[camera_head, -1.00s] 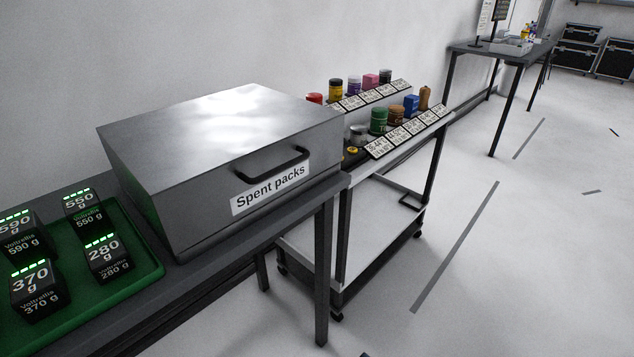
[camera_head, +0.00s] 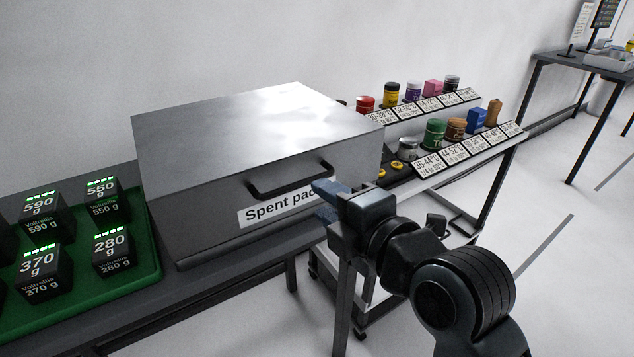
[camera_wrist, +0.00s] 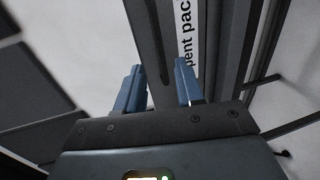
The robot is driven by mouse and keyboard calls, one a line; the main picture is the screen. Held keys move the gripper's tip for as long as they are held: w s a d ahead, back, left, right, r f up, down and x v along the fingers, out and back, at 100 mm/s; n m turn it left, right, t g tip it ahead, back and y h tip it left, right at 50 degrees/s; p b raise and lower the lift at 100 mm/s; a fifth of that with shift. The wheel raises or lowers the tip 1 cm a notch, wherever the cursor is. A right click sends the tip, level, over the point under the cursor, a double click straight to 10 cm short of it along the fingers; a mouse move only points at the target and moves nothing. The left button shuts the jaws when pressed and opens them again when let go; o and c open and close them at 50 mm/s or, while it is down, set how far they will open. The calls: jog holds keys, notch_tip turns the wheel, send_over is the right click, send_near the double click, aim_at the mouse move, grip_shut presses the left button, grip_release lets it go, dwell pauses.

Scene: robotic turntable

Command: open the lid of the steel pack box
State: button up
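The steel pack box (camera_head: 200,190) stands on the dark table with its lid (camera_head: 250,125) shut. It has a dark bar handle (camera_head: 290,180) on its front and a "Spent packs" label (camera_head: 270,210) below that. My gripper (camera_head: 328,198) is in front of the box's right front side, just right of the handle, and seems apart from it. In the wrist view, the two blue fingers (camera_wrist: 160,88) are spread with nothing between them. The label (camera_wrist: 187,45) shows beyond the fingers there. The handle is hard to make out in the wrist view.
A green tray (camera_head: 150,262) with several black packs stands left of the box. A wheeled cart (camera_head: 465,205) with colored containers and number cards stands close on the right. Another table (camera_head: 560,65) is at the far right. Open floor lies at right.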

aim_at(301, 186)
jog(key=p+x, duration=0.1)
jog(key=x, duration=0.6)
jog(key=shift+w+a, duration=0.1)
jog(key=shift+c, duration=0.4)
jog(key=shift+f, duration=0.1)
grip_shut()
